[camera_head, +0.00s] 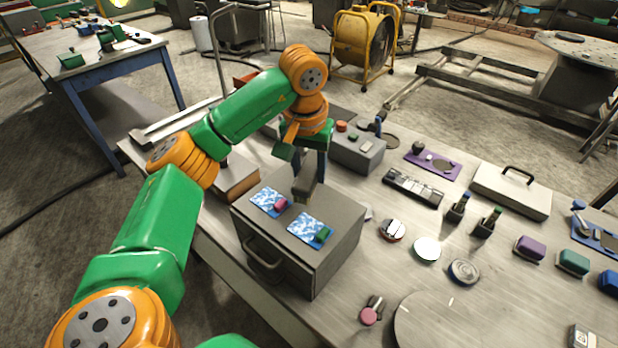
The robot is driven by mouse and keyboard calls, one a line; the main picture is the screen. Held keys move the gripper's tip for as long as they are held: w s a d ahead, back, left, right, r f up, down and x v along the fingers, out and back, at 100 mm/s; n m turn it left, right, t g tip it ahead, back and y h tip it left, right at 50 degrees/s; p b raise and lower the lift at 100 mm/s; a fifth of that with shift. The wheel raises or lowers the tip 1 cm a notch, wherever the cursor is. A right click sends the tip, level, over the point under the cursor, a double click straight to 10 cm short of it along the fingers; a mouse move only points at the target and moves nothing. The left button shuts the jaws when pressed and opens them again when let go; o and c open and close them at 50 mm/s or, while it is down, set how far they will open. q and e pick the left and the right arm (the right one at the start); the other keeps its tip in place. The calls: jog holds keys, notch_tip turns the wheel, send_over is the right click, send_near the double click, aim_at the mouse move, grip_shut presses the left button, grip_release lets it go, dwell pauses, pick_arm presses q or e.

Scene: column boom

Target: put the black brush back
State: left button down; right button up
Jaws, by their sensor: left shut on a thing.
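My left gripper (311,160) reaches in over the grey box (338,243) with its fingers pointing down. It is shut on a dark, block-shaped thing, seemingly the black brush (305,188), just above the far part of the box's top. The fingers hide part of it, and I cannot tell whether it touches the box. Two blue-and-white patches lie on the box top: one (264,199) with a pink piece (281,203), the other (303,229) with a green piece (323,234). My right gripper is not in view.
A grey control box (358,152) with a red button stands behind the gripper. A brown block (238,178) is left of the box. Round tins, a black tray (412,187), dark bottles and a white case (511,190) fill the table's right side.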

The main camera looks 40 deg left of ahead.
aim_at(307, 175)
pick_arm(q)
jog(key=shift+s+d+f, duration=0.1)
jog(key=shift+d+f, duration=0.05)
jog(key=shift+f, duration=1.2)
jog(key=shift+c, duration=1.8)
grip_release()
jog(key=shift+r, duration=0.1)
jog(key=r+p, duration=0.1)
jog(key=r, duration=0.3)
jog(key=s+r+p, duration=0.1)
jog(key=r, duration=0.3)
jog(key=r+p, duration=0.1)
jog(key=r, duration=0.3)
jog(key=shift+s+d+r, duration=0.25)
jog(key=shift+s+r, duration=0.1)
jog(key=shift+r, duration=0.05)
jog(key=shift+f, duration=0.1)
